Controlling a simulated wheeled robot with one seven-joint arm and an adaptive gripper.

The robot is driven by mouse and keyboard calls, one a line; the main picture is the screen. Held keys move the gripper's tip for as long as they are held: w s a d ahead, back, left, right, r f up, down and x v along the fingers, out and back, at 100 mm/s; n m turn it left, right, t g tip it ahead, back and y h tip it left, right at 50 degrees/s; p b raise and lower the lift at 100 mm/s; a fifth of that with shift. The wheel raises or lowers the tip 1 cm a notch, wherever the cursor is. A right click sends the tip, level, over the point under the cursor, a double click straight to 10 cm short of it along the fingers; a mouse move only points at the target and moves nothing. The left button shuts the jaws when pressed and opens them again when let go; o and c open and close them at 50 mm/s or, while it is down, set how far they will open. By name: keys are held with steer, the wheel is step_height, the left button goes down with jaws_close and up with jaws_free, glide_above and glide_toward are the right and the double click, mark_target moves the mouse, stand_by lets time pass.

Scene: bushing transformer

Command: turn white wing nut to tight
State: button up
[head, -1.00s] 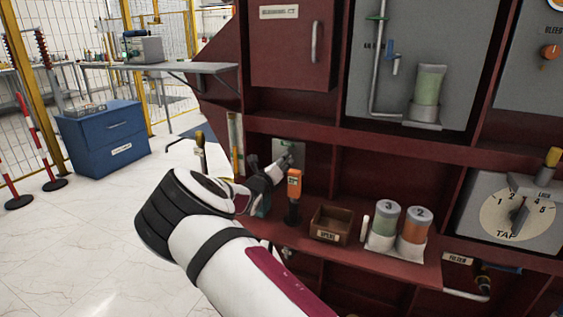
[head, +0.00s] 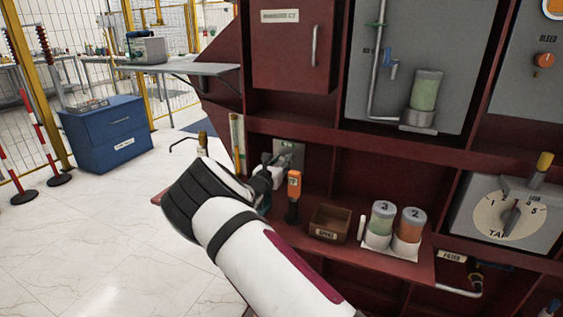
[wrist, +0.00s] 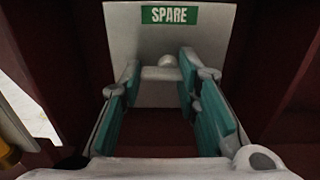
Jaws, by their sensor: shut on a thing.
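The white wing nut (wrist: 161,73) is on a grey plate (wrist: 121,28) with a green SPARE label, seen in the wrist view. Its wings spread sideways between my fingertips, and a round pale stud end shows at its middle. My gripper (wrist: 161,80) has teal-padded fingers on both sides of the nut and is shut on its wings. In the head view my gripper (head: 276,163) reaches up to the same plate (head: 294,147), and the nut is hidden there behind the fingers.
An orange-and-black tool (head: 293,190) stands on the shelf close to my gripper. To its right are a brown open box (head: 329,224) and two canisters marked 3 (head: 380,222) and 2 (head: 408,228). Dark red cabinet walls enclose the plate.

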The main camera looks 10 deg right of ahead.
steer(key=shift+s+d+m, duration=0.25)
steer(key=shift+d+m, duration=0.05)
steer(key=shift+d, duration=0.5)
steer(key=o, duration=1.5)
steer(key=shift+a, duration=0.15)
steer(key=v, duration=1.2)
steer(key=shift+a, duration=0.1)
